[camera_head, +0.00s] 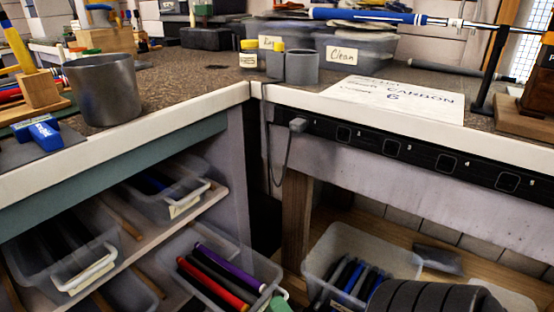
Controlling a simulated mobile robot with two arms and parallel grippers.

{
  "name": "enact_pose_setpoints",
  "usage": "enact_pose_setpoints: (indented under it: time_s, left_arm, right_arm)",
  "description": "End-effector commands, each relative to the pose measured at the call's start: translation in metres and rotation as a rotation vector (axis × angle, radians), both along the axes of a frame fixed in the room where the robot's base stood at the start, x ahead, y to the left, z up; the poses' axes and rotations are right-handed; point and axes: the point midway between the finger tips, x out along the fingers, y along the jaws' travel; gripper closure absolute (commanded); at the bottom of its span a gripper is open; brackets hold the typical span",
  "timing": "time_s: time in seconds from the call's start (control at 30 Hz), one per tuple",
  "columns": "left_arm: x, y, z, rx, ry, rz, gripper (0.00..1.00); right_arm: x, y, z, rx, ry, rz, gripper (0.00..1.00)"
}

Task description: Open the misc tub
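No label reading "misc" is legible, so I cannot tell which tub is the misc tub. A clear tub of red, purple and dark grips (262,268) sits low under the bench at the centre. A clear tub of dark and blue grips (395,262) stands to its right on a wooden shelf. More open tubs (100,262) with pale handles or labels are on the left shelves. A dark ribbed part (425,298) at the lower right edge seems to belong to my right arm; its fingertips are not clearly seen. My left gripper is not in view.
Tubs labelled "Clean" (352,53) and with another short label (282,33) stand at the back of the bench. A grey metal cup (103,90), a small grey cup (302,67), a white paper (392,97) and a clamped blue-gripped club (365,16) occupy the top. A black power strip (450,165) lines the front.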

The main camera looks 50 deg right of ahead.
Motion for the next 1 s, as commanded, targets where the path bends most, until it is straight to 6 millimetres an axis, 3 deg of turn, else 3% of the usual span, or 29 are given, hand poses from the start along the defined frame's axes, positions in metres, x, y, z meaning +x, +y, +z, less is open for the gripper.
enact_pose_setpoints:
  time_s: [0.17, 0.6, 0.8, 1.0]
  left_arm:
    - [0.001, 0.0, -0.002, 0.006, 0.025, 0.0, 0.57]
    - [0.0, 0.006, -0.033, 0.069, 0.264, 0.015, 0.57]
    - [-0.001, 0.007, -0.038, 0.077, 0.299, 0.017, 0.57]
    - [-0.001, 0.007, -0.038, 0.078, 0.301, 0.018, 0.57]
  right_arm:
    - [-0.012, 0.004, -0.002, 0.0, 0.004, 0.0, 0.65]
    - [-0.087, 0.029, -0.017, 0.001, 0.004, 0.0, 0.65]
    - [-0.101, 0.034, -0.02, 0.0, 0.001, 0.0, 0.65]
    - [-0.101, 0.034, -0.02, 0.0, 0.001, 0.0, 0.65]
